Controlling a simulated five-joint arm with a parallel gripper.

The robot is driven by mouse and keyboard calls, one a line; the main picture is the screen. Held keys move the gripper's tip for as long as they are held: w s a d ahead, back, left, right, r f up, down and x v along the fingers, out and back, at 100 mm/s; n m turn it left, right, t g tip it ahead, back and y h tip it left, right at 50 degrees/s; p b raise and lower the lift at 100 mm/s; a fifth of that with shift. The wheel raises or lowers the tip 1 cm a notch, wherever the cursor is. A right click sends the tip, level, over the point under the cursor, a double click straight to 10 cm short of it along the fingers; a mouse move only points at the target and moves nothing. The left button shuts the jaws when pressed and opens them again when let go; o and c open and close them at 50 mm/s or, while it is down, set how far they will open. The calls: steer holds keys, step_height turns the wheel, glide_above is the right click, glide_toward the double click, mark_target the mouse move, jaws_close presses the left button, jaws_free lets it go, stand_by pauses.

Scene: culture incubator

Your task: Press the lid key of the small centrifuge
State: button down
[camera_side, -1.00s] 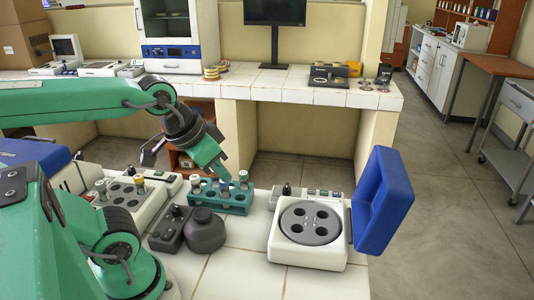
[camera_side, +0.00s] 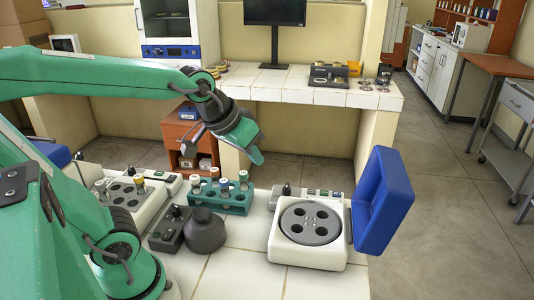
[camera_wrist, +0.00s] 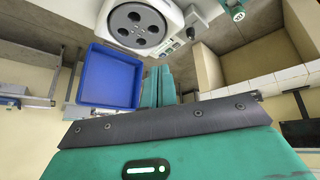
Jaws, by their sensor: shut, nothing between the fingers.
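The small centrifuge (camera_side: 282,250) is a white box on the tiled bench, with a grey rotor (camera_side: 310,222) showing several holes. Its blue lid (camera_side: 383,200) stands open at the right side. A strip of small keys (camera_side: 312,194) runs along its back edge; single key markings are too small to read. My gripper (camera_side: 257,158) is shut and empty, in the air above and to the left of the centrifuge. In the wrist view the closed fingers (camera_wrist: 159,78) point toward the centrifuge (camera_wrist: 162,46), beside the blue lid (camera_wrist: 108,76). They touch nothing.
A teal rack (camera_side: 237,202) with several capped tubes stands left of the centrifuge. A dark grey round-bodied device (camera_side: 205,232) and a white block with wells (camera_side: 125,195) stand farther left. The air around my gripper is clear.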

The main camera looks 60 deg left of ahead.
steer(key=w+f+n+t, duration=0.1)
steer(key=w+f+n, duration=0.2)
steer(key=w, duration=1.2)
steer(key=n+t, duration=0.2)
steer(key=n, duration=0.2)
glide_above(334, 196)
step_height(334, 196, down, 8)
steer(key=shift+f, duration=0.15)
steer(key=shift+w+a+f, duration=0.1)
steer(key=shift+f, duration=4.25)
steer(key=shift+f, duration=0.8)
steer(key=shift+r, duration=0.8)
